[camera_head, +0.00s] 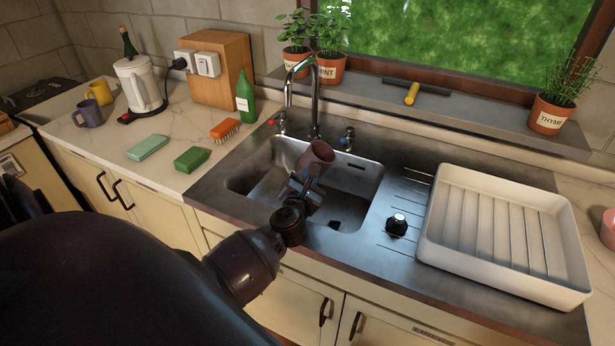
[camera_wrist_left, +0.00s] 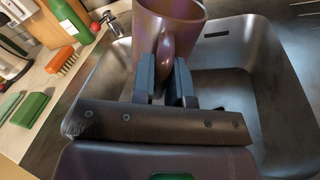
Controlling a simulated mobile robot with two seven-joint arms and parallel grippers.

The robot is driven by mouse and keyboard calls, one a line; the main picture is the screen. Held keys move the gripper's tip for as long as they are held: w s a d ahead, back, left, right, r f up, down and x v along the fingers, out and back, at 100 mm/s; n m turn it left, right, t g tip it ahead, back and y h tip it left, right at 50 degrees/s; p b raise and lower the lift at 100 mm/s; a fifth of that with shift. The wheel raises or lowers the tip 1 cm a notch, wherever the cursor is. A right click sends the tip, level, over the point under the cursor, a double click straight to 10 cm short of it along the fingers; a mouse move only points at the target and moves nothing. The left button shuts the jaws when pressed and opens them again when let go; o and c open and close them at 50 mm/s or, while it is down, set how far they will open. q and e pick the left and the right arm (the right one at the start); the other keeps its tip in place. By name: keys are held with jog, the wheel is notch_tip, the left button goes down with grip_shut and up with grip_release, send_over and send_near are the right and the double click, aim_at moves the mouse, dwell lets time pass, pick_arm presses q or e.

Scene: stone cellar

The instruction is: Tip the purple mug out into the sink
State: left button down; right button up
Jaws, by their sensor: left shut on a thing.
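My left gripper (camera_head: 308,185) is over the sink basin (camera_head: 255,180), shut on the handle of a brownish-purple mug (camera_head: 318,156). In the left wrist view the mug (camera_wrist_left: 182,30) stands beyond the two jaws (camera_wrist_left: 164,82), with its handle (camera_wrist_left: 165,55) between them. In the head view the mug is above the basin, in front of the tap (camera_head: 316,95), and looks tilted. I cannot see what is inside it. The basin also shows in the left wrist view (camera_wrist_left: 262,75), around and below the mug. My right gripper is not in view.
A white drying tray (camera_head: 480,285) and a black plug (camera_head: 397,224) are right of the basin. Left on the counter are a scrubbing brush (camera_head: 225,130), two green sponges (camera_head: 191,160), a green bottle (camera_head: 245,98), a kettle (camera_head: 138,85), a blue-grey mug (camera_head: 88,114) and a yellow mug (camera_head: 101,92).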

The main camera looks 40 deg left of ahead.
aim_at(315, 160)
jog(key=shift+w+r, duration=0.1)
pick_arm(q)
jog(key=shift+r, duration=0.25)
jog(key=shift+w+d+r+n+p, duration=0.15)
jog(key=shift+r+n+p, duration=0.4)
jog(key=shift+n, duration=0.35)
jog(key=shift+f, duration=0.15)
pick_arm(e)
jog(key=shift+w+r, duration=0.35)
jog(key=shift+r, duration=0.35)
pick_arm(q)
jog(key=shift+w+d+r+n+p, duration=0.1)
jog(key=shift+d+r+n+p, duration=0.05)
jog(key=shift+r+n+p, duration=0.3)
jog(key=shift+d+r+n+p, duration=0.2)
jog(key=shift+r+n, duration=0.25)
jog(key=shift+n, duration=0.2)
jog(key=shift+w+d+r+n+p, duration=0.15)
jog(key=shift+r+n+p, duration=0.3)
jog(key=shift+n, duration=0.45)
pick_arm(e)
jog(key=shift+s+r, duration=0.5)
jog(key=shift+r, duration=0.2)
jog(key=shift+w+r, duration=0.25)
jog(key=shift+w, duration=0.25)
